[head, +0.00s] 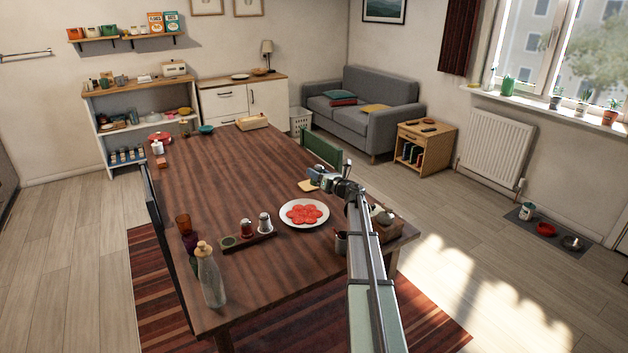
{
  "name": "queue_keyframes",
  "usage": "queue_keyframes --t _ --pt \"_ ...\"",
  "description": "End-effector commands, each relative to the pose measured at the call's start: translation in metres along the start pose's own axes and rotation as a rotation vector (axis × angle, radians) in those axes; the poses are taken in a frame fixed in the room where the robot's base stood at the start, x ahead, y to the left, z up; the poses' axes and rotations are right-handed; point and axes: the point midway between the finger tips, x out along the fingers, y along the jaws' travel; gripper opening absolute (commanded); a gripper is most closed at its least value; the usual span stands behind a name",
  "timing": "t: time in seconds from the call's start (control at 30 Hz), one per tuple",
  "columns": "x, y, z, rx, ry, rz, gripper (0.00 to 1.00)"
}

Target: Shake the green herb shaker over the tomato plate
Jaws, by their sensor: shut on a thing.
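The tomato plate (304,214) is white and holds several red tomato slices. It lies on the wooden table, to the right of a dark shaker rack (262,238). Two shakers with pale tops, one reddish (246,229) and one grey (264,223), stand in the rack. Its left place shows a green round spot and no shaker. My gripper (319,179) is above the table, beyond and slightly right of the plate in the picture. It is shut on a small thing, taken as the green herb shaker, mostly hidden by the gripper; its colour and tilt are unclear.
A glass bottle (210,277) and dark tumblers (186,232) stand left of the rack. A grey cup (341,243) and a wooden box (388,231) stand near my arm. The table's middle is clear.

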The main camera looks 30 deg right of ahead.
Motion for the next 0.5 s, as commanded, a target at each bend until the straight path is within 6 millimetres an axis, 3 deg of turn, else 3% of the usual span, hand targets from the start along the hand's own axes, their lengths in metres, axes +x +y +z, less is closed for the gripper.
queue_keyframes --t 0.2,0.5 --pt "0.018 0.022 -0.014 0.052 0.075 0.218 0.15" --pt "0.003 0.064 -0.031 0.13 0.174 0.45 0.15"
